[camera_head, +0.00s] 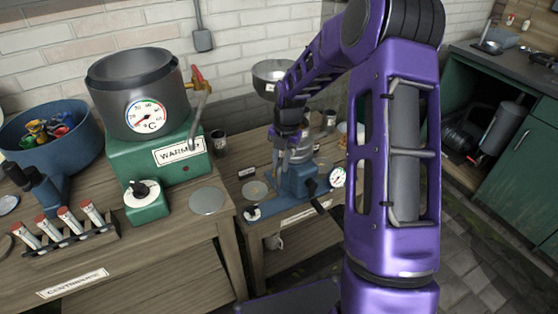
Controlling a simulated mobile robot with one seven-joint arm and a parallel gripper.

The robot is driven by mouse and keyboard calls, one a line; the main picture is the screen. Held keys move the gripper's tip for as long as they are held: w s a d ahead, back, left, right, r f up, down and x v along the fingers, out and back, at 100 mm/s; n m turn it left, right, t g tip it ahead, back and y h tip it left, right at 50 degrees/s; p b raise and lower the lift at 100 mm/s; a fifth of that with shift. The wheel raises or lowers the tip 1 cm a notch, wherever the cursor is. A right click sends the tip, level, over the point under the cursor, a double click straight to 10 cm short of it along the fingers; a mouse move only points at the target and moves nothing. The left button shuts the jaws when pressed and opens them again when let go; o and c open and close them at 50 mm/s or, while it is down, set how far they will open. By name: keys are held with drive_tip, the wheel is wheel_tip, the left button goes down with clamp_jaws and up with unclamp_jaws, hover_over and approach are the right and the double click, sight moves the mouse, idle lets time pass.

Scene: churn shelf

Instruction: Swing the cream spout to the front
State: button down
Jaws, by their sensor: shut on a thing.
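The cream separator stands on the lower wooden bench in the middle, with a blue base (299,183) and a metal bowl (270,76) above. My purple arm reaches in from the right, and my gripper (291,140) points down at the separator's metal upper part, beneath the bowl's level. The gripper is shut on what seems to be the cream spout. The fingers and wrist hide most of the spout, so its exact direction cannot be told.
A green warmer (160,160) with a grey pot (138,92) and brass tap (199,80) stands left of the separator. A tube rack (68,243) and blue tub (52,150) are further left. A dark cup (219,142) stands behind, and a gauge (337,177) is at the separator's right.

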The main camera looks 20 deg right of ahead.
drive_tip(key=shift+d, duration=0.1)
drive_tip(key=c, duration=0.7)
unclamp_jaws()
drive_tip(key=shift+r, duration=0.1)
drive_tip(key=r+p, duration=0.1)
drive_tip(key=r, duration=0.4)
drive_tip(key=d+r, duration=0.1)
drive_tip(key=r, duration=0.5)
drive_tip(key=s+r+p, duration=0.1)
drive_tip(key=r, duration=0.5)
drive_tip(key=shift+s+d+r+p, duration=0.1)
drive_tip(key=shift+d+p, duration=0.15)
drive_tip(key=shift+p, duration=0.1)
